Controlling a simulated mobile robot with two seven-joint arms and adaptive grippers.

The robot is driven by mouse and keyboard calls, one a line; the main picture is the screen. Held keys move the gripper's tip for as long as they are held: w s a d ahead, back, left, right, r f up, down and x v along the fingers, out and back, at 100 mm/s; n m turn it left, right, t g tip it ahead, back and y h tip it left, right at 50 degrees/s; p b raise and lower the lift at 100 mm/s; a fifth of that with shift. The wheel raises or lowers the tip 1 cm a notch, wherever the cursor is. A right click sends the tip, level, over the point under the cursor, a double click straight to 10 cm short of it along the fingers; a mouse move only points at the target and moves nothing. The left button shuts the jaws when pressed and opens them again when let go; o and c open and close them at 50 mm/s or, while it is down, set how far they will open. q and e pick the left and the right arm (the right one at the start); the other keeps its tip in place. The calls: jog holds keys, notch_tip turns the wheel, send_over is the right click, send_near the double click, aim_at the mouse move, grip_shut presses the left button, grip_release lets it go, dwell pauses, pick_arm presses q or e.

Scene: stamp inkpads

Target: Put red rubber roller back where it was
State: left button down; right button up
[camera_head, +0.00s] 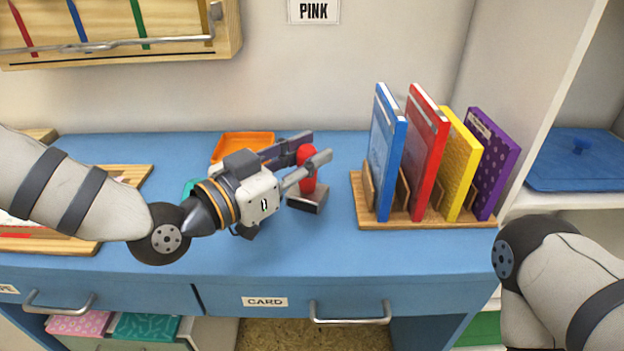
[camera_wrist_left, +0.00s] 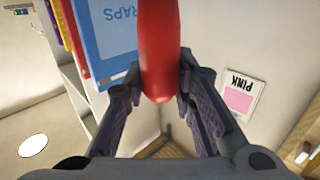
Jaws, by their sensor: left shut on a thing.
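The red rubber roller (camera_head: 307,181) has a rounded red handle and a grey and dark block-like lower end. It is upright over the blue desk, right of the orange tray. My left gripper (camera_head: 309,160) is shut on its red handle. In the left wrist view the red handle (camera_wrist_left: 158,60) sits between the two fingers of my left gripper (camera_wrist_left: 160,85). I cannot tell whether its lower end touches the desk. My right gripper is out of view; only part of my right arm shows at lower right.
An orange tray (camera_head: 240,141) lies behind my left gripper, with a teal item (camera_head: 190,187) partly hidden. A wooden stand (camera_head: 425,222) holds upright blue, red, yellow and purple books at right. A wooden board (camera_head: 130,178) lies at left. The desk's front middle is clear.

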aim_at(311, 175)
pick_arm(q)
jog(key=shift+w+d+f, duration=0.15)
jog(key=shift+w+f, duration=0.1)
jog(key=shift+f, duration=0.05)
jog(key=shift+w+d+f+b, duration=0.1)
jog(key=shift+w+f+b, duration=0.1)
jog(key=shift+f, duration=0.7)
jog(key=shift+w+d+f+b, duration=0.1)
jog(key=shift+f+b, duration=0.05)
jog(key=shift+f, duration=0.7)
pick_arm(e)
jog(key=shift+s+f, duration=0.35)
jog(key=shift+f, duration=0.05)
pick_arm(q)
jog(key=shift+f, duration=0.1)
jog(key=shift+f, duration=0.15)
jog(key=c, duration=1.3)
grip_release()
jog(key=shift+c, duration=0.2)
